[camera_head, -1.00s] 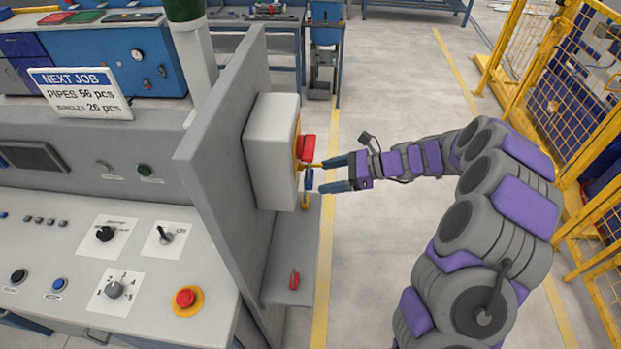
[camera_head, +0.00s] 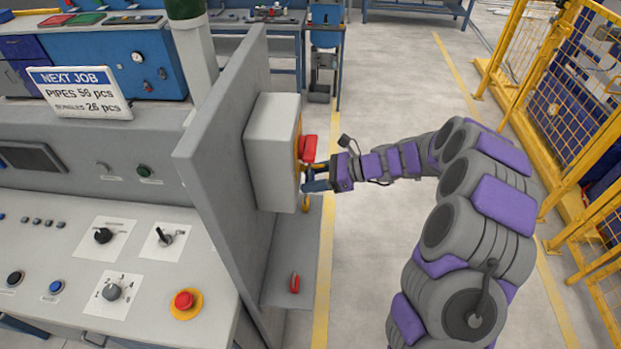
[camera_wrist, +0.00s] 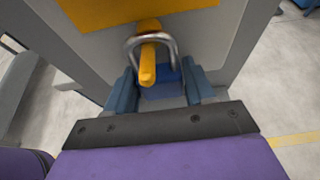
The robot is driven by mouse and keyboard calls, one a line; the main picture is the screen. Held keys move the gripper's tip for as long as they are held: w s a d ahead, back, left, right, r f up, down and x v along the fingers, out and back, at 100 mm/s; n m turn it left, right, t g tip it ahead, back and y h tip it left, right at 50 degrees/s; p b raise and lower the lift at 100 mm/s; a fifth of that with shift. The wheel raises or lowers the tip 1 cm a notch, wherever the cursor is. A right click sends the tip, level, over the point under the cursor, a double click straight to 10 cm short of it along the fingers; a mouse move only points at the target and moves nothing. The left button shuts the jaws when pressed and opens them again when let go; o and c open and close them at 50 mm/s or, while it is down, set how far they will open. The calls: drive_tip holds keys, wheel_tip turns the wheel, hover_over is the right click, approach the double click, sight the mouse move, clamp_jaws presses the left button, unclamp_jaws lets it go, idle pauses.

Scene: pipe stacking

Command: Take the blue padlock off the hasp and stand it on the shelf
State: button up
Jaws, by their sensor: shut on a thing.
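The blue padlock (camera_wrist: 162,88) sits between the two blue fingers of my gripper (camera_wrist: 160,92) in the wrist view. Its silver shackle (camera_wrist: 169,42) loops around the yellow hasp bar (camera_wrist: 147,68). In the head view my gripper (camera_head: 308,180) is at the right side of the grey box (camera_head: 272,152), shut on the padlock, and the fingers mostly hide the padlock there. The grey shelf (camera_head: 287,262) is below the box.
A red handle (camera_head: 308,147) is just above my gripper on the box. A small red object (camera_head: 294,283) lies on the shelf; the shelf around it is clear. The grey upright panel (camera_head: 220,145) stands left of the box.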

drive_tip(key=c, duration=0.4)
drive_tip(key=shift+r, duration=0.55)
drive_tip(key=shift+d+r+p, duration=0.2)
drive_tip(key=shift+r+p, duration=0.1)
drive_tip(key=shift+p, duration=0.05)
drive_tip(key=d+p, duration=0.2)
drive_tip(key=d, duration=1.5)
drive_tip(key=shift+s+d, duration=0.3)
drive_tip(key=shift+d, duration=0.05)
drive_tip(key=shift+f, duration=0.1)
drive_tip(key=shift+f+p, duration=0.15)
drive_tip(key=shift+p, duration=0.3)
drive_tip(key=shift+d, duration=0.1)
